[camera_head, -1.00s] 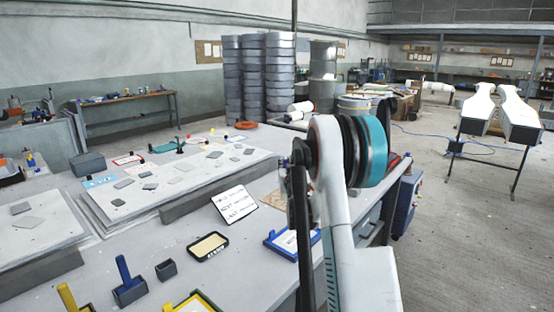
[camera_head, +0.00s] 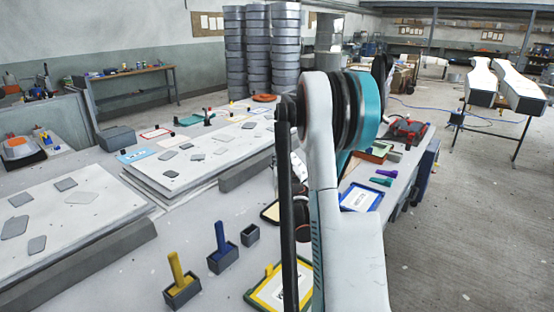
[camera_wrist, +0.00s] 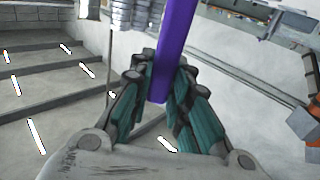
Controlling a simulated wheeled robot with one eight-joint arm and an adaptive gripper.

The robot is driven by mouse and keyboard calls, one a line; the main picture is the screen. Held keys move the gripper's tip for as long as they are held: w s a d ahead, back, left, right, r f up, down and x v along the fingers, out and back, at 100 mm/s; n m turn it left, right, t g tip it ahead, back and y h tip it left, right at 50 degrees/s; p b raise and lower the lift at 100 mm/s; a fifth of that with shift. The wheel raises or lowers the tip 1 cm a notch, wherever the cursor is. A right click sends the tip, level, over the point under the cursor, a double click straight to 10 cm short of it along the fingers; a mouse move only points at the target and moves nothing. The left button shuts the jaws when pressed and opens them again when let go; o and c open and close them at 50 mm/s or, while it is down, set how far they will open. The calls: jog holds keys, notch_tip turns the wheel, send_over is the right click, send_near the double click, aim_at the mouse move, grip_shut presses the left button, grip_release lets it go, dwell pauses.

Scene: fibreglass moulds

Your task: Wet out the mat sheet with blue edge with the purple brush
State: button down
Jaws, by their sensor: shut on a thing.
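The purple brush (camera_wrist: 178,45) is between the teal-padded fingers of my gripper (camera_wrist: 157,100) in the wrist view. The gripper is shut on it; the purple handle points up and out of the top of the picture, and its bristles are not seen. In the head view my arm hides the gripper and brush. The mat sheet with blue edge (camera_head: 361,197) lies on the bench just right of my arm, partly covered by it.
A yellow-edged sheet (camera_head: 270,290) lies near the front, partly behind my arm. A yellow brush (camera_head: 176,270) and a blue brush (camera_head: 221,238) stand in dark holders. Flat boards with grey pieces (camera_head: 70,215) fill the left. Open floor (camera_head: 470,220) is at right.

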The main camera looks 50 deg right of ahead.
jog(key=shift+f+b, duration=1.5)
jog(key=shift+f, duration=1.4)
jog(key=shift+f+b, duration=0.5)
jog(key=shift+b, duration=0.15)
dwell(0.5)
jog(key=shift+r+p, duration=2.05)
jog(key=shift+r, duration=1.45)
jog(key=shift+d, duration=0.1)
